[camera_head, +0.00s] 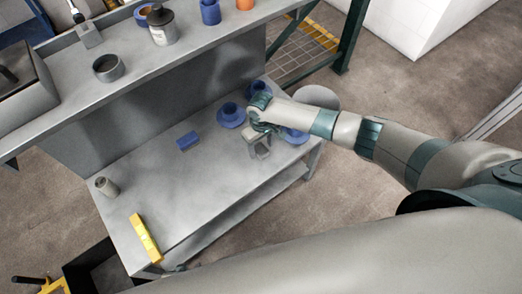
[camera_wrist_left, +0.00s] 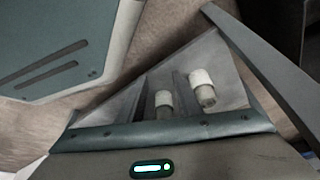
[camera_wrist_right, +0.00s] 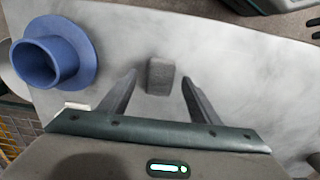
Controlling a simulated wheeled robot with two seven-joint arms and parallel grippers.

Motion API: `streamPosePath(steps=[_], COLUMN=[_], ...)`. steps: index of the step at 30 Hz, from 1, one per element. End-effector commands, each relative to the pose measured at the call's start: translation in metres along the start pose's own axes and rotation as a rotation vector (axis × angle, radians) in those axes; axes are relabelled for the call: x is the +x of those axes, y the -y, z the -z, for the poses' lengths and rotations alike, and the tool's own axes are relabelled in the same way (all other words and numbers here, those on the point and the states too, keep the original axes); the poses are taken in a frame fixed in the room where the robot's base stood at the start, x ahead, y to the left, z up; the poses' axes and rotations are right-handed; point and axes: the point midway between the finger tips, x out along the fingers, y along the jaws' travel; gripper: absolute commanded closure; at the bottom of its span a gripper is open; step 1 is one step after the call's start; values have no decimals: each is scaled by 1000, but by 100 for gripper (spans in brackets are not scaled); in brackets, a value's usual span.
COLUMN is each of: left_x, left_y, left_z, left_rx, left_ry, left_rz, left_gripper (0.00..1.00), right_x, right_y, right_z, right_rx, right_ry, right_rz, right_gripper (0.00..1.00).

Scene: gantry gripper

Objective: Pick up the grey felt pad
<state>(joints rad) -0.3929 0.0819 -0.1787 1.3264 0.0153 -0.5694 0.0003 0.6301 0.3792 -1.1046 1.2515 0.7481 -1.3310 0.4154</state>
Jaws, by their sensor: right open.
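The grey felt pad (camera_wrist_right: 160,76) is a small dark grey block lying on the pale grey table top in the right wrist view. My right gripper (camera_wrist_right: 160,88) is open, with one finger on each side of the pad's line and the pad just beyond or between the tips; contact does not show. In the head view, my right gripper (camera_head: 260,150) is low over the right end of the table, and I cannot make out the pad there.
Blue flanged parts stand near my right gripper, one of them (camera_head: 231,115) to its left. A blue block (camera_head: 187,141), a grey cylinder (camera_head: 107,187) and a yellow bar (camera_head: 145,238) are on the table (camera_head: 190,190). An upper shelf (camera_head: 130,70) overhangs the back.

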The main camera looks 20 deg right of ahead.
Motion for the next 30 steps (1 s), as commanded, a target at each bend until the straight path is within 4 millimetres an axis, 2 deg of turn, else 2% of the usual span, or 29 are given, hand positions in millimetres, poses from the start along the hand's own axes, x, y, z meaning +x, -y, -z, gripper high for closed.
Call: streamPosePath(steps=[6,8,12,23,30], left_x=[0,0,-1,0,-1], left_y=[8,9,11,4,-4], left_z=[-1,-1,-1,0,5], left_rx=[7,8,9,3,-4], left_ry=[-1,-1,-1,-4,-16], left_rz=[8,9,11,4,-4], left_gripper=[69,69,69,69,69], right_x=[0,0,0,-2,-21], right_y=[0,0,0,0,0], right_z=[0,0,0,0,1], right_rx=[0,0,0,0,-2], right_ry=[0,0,0,0,-3], right_rz=[0,0,0,0,1], right_gripper=[43,55,87,87,87])
